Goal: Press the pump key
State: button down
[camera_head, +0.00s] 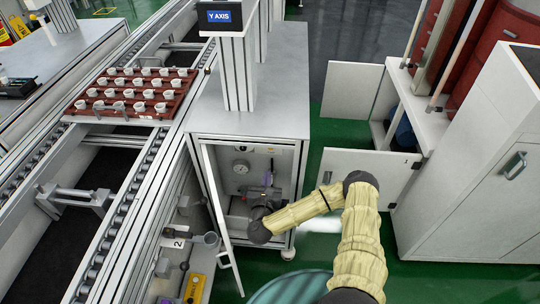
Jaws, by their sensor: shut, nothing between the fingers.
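My arm reaches into the open lower compartment of the grey cabinet (290,118), under the Y AXIS display. My gripper (267,187) is a small dark shape inside, shut, with nothing seen held in it. Its fingertips are too small to make out clearly. A small purple part (268,173) shows just beyond it; I cannot tell whether they touch. A round pressure gauge (240,167) sits on the compartment's back wall, left of my gripper. I cannot pick out the pump key for certain; my wrist and gripper cover part of the compartment.
The cabinet door (217,205) stands open on the left, close to my forearm. A red tray (130,105) of white cups rests on the conveyor (135,205). An open white cabinet (357,172) stands right, with green floor between.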

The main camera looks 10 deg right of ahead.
jog(key=x, duration=1.1)
jog(key=shift+w, duration=0.25)
jog(key=shift+f+b, duration=0.1)
jog(key=shift+b, duration=0.2)
